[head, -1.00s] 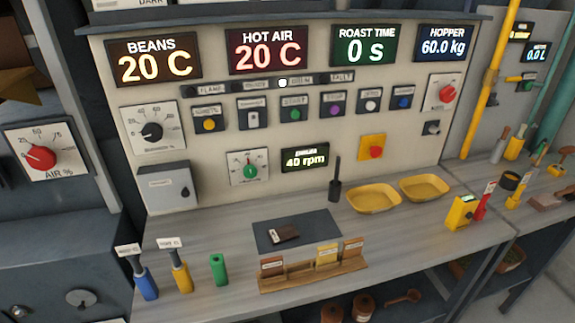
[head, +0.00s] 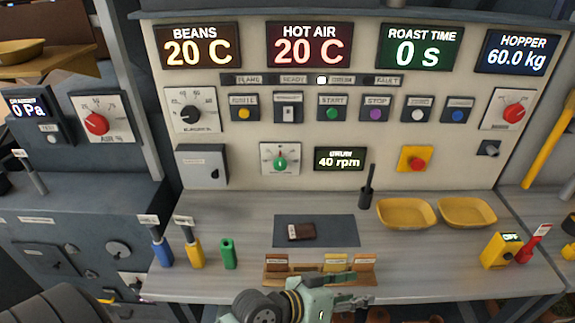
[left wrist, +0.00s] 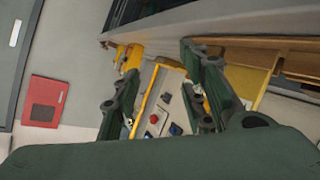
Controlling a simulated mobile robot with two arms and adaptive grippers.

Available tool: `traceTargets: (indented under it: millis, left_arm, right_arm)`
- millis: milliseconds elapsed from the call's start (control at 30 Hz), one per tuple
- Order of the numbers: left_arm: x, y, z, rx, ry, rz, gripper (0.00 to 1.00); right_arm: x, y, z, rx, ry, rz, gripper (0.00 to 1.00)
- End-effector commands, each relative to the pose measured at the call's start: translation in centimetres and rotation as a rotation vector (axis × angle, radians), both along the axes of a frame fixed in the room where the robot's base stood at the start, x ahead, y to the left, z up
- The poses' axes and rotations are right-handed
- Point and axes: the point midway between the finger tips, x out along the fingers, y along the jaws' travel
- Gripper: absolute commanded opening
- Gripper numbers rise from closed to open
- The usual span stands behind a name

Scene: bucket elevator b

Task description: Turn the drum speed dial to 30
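The drum speed dial (head: 281,162) is a green knob on a white scale plate, low on the cream control panel. Its drum display (head: 340,158), right beside it, reads 40 rpm. My left gripper (head: 320,298) shows at the bottom middle of the head view, in front of the bench and well below the dial, not touching it. In the left wrist view the two dark fingers of the left gripper (left wrist: 160,75) stand apart with nothing between them. The dial cannot be made out in that view. My right gripper is not in view.
A wooden card holder (head: 285,279) and a dark mat (head: 345,231) lie between my gripper and the panel. Blue, yellow and green (head: 229,254) handles stand to the left. Two yellow trays (head: 406,213) are at the right. A red emergency button (head: 417,165) is right of the display.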

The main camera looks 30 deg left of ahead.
Motion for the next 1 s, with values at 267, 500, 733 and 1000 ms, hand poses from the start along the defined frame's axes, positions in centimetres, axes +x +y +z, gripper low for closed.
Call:
traceTargets:
  millis: [267,500,733,1000]
  left_arm:
    - [8.2,3.7,7.6,-0.374,-0.233,0.223,0.39]
    - [15.1,15.6,11.3,-0.724,-0.378,0.657,0.39]
    - [17.0,26.5,8.8,-0.898,-0.39,1.087,0.39]
    - [17.2,30.4,6.9,-0.935,-0.373,1.257,0.39]
  right_arm:
    - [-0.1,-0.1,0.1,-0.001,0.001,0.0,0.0]
    - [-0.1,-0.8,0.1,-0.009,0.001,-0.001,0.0]
    - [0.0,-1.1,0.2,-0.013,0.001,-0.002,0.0]
    - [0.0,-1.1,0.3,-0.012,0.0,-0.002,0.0]
